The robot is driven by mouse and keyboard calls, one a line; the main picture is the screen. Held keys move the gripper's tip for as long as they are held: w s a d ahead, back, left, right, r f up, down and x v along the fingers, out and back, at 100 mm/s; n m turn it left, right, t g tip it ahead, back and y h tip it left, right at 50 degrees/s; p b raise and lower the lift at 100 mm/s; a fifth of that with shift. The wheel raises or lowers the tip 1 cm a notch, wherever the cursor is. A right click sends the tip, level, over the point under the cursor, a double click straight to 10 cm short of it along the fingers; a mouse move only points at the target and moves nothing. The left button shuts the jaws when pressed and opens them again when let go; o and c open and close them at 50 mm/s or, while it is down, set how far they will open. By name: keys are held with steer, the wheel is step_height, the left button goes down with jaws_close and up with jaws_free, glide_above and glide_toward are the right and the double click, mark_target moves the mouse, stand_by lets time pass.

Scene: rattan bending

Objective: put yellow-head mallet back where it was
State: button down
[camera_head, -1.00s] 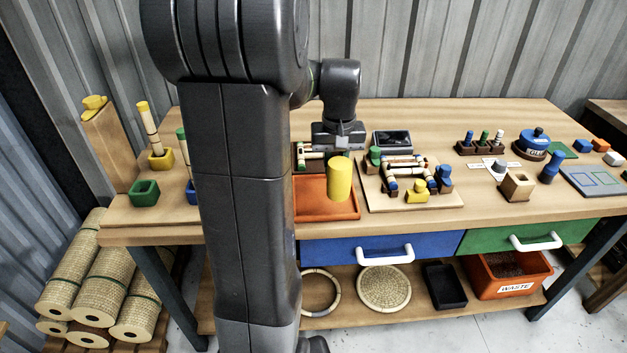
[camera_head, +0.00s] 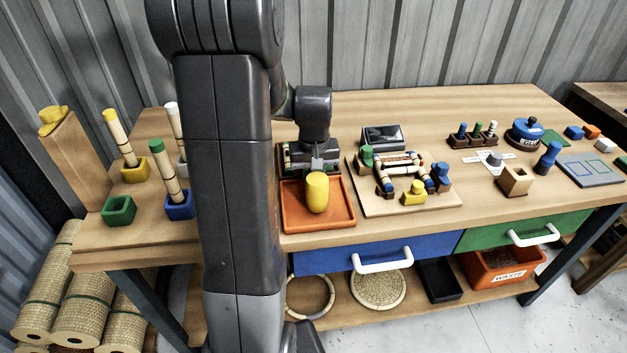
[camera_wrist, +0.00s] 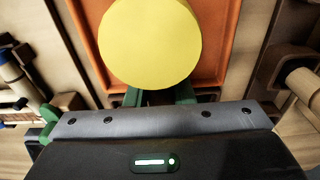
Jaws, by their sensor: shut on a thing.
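The yellow-head mallet shows as a yellow cylinder (camera_head: 317,193) in front of my gripper (camera_head: 317,166), over the orange tray (camera_head: 290,226) in the head view. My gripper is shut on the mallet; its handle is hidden. In the wrist view the round yellow face (camera_wrist: 150,42) fills the top middle, just beyond the green fingers (camera_wrist: 160,97), with the orange tray (camera_wrist: 212,72) behind it. I cannot tell whether the head touches the tray.
A wooden board (camera_head: 372,208) with pegs and small blocks stands right of the tray. Coloured cups with rattan sticks, such as the blue cup (camera_head: 179,206), stand at left. A dark device (camera_head: 382,138) sits behind the board.

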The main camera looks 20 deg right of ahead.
steer(key=shift+f, duration=0.55)
steer(key=shift+f, duration=0.1)
steer(key=c, duration=1.3)
jaws_free()
steer(key=shift+f, duration=0.1)
steer(key=shift+o, duration=0.2)
steer(key=r, duration=1.2)
steer(key=shift+s+a+r, duration=0.1)
steer(key=shift+s+r, duration=0.1)
steer(key=shift+s, duration=0.2)
